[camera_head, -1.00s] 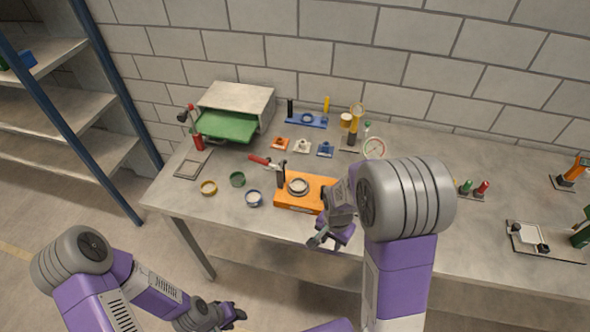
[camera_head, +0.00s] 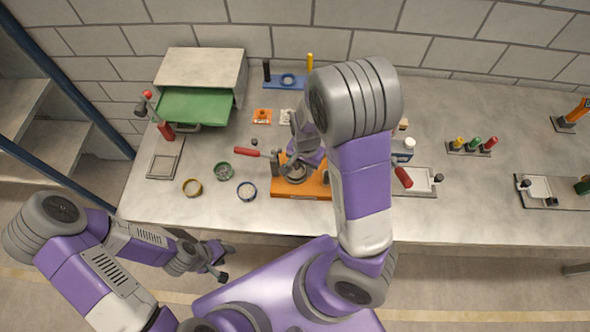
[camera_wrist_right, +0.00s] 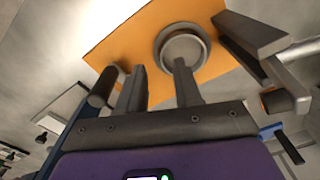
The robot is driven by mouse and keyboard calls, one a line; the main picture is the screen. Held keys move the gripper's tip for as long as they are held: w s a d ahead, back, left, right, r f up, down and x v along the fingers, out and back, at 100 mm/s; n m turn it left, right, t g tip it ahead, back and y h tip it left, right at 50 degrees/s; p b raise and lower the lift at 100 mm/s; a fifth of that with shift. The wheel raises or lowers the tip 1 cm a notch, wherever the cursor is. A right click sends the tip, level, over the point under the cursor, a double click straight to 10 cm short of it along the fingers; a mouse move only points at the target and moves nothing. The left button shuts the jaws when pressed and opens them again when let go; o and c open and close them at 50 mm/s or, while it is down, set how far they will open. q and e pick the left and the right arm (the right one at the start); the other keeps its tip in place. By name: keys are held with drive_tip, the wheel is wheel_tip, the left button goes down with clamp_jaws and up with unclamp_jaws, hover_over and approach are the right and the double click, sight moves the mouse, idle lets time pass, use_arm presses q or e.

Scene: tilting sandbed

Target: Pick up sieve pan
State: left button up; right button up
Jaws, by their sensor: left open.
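A round grey metal pan (camera_head: 296,172), which I take for the sieve pan, sits on an orange base (camera_head: 312,188) near the table's front. In the right wrist view the pan (camera_wrist_right: 181,46) lies just beyond my right fingertips, toward the right finger, on the orange base (camera_wrist_right: 130,38). My right gripper (camera_wrist_right: 160,75) has its fingers apart with nothing between them. In the head view, the right arm partly hides the base and the gripper. My left gripper (camera_head: 219,266) is open and empty, low in front of the table's edge.
A grey box with a green tray (camera_head: 194,105) stands at the back left.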

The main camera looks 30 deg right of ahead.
sight(304, 173)
drive_tip(key=f, duration=0.2)
drive_tip(key=f+b, duration=0.1)
drive_tip(key=f, duration=0.1)
drive_tip(key=shift+w+d, duration=0.1)
drive_tip(key=shift+w, duration=0.15)
clamp_jaws()
